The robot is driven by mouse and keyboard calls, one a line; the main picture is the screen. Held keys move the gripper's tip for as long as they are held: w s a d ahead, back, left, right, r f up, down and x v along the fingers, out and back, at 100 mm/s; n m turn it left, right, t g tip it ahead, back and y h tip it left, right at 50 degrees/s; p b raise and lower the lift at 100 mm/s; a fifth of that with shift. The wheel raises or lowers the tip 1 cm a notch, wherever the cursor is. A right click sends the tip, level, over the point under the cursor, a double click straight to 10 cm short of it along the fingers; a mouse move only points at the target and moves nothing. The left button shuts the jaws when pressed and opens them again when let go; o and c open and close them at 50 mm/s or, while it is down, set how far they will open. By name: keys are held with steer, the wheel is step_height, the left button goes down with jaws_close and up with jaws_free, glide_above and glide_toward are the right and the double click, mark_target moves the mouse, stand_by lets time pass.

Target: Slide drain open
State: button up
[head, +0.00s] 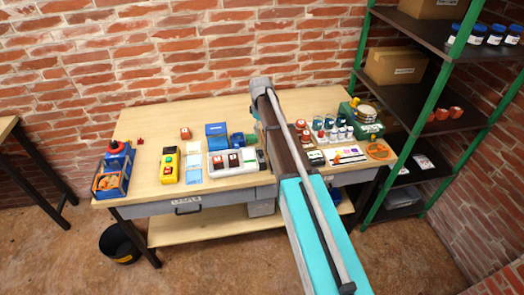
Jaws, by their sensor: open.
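I cannot make out a part that is clearly the drain. A grey drawer (222,197) with a dark handle and a small label is under the front of the wooden workbench (150,135), and it looks shut. The label is too small to read surely. A green device (368,128) with a round pale top and a yellow part stands at the right end of the bench. My arm crosses the middle of the view over the bench. My gripper does not show, and the arm hides part of the bench top and the drawer front.
A black bucket (118,243) is on the floor at left. Shelves with green posts (424,110) stand at right.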

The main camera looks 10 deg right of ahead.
mark_target(261, 153)
steer(key=shift+f, duration=0.25)
step_height(261, 153, down, 13)
steer(key=b, duration=1.3)
steer(key=shift+f+b, duration=0.15)
steer(key=shift+b, duration=0.25)
jaws_close()
stand_by(0.4)
